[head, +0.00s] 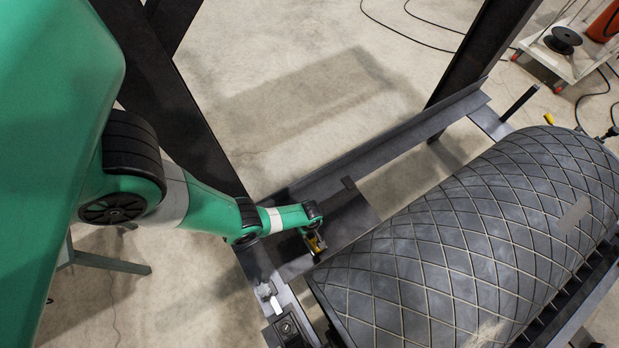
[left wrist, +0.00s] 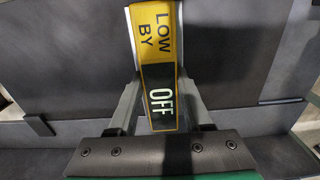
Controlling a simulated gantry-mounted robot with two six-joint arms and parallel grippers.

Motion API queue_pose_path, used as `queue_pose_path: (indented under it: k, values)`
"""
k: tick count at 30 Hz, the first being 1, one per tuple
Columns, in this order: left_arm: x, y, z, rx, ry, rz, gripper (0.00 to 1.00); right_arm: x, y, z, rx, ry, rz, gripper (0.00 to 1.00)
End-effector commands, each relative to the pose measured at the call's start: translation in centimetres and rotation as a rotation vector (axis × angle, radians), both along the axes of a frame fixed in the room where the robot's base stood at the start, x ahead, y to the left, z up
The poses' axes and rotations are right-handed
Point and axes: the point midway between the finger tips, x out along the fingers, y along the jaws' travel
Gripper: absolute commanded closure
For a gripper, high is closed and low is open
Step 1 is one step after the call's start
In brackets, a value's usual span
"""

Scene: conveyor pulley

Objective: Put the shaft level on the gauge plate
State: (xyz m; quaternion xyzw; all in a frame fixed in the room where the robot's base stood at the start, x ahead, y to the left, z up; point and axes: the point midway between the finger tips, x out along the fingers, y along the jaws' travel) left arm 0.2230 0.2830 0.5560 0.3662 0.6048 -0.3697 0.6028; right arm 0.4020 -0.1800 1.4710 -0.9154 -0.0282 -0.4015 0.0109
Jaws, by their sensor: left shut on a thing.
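The shaft level, a yellow and black block, shows in the left wrist view (left wrist: 158,60) with the words "LOW BY" and "OFF" on its face. My left gripper (left wrist: 160,90) is shut on it, with one grey finger on each side. In the head view my left gripper (head: 315,238) is over the dark steel frame, left of the pulley's near end. Only a small yellow part of the level (head: 317,245) shows there. I cannot pick out the gauge plate for certain. My right gripper is not in view.
The large pulley (head: 470,240) with diamond-grooved lagging fills the right. A steel beam (head: 390,140) runs behind it, and dark uprights (head: 480,60) stand nearby. A bearing block (head: 287,328) sits at the bottom. A small yellow piece (head: 549,119) is at the far end.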

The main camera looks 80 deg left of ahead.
Motion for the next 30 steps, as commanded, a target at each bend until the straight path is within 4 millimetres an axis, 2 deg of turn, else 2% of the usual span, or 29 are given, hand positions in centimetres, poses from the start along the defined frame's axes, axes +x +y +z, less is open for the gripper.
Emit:
queue_pose_path:
  k: [1,8,16,20,26,30]
  values:
    - [0.0,0.0,-0.1,0.0,0.0,0.0,0.47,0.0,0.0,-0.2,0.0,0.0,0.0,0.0]
    - [0.0,0.0,-0.1,0.0,0.0,0.0,0.07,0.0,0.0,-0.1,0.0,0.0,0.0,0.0]
    - [0.0,0.0,0.0,0.0,0.0,0.0,0.07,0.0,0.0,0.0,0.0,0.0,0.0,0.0]
    - [0.0,0.0,0.7,0.0,0.0,0.0,0.07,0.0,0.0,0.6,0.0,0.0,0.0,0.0]
    - [0.1,0.0,4.0,0.001,-0.002,0.0,0.07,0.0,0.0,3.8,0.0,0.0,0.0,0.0]
    - [0.1,0.0,7.3,0.0,-0.001,0.0,0.07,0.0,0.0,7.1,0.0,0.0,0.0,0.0]
